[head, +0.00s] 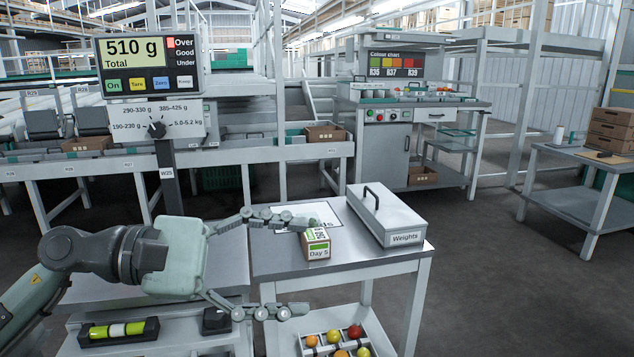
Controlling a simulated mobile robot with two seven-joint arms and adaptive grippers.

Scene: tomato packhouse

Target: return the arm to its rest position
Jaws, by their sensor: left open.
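My left arm comes in from the left. Its gripper (300,266) is open, with its two fingers spread wide apart and nothing held between them. The upper finger reaches over the table (370,259) and its tip overlaps the top edge of a small box marked "Day 5" (317,251) in the picture; I cannot tell whether they touch. The lower finger shows in front of the table, above the lower shelf. My right gripper is out of view.
A grey case marked "Weights" (384,213) stands to the right of the box. A scale display (149,64) reads 510 g on a post behind my arm. A tray of tomatoes (312,353) sits below. The floor (480,290) at right is clear.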

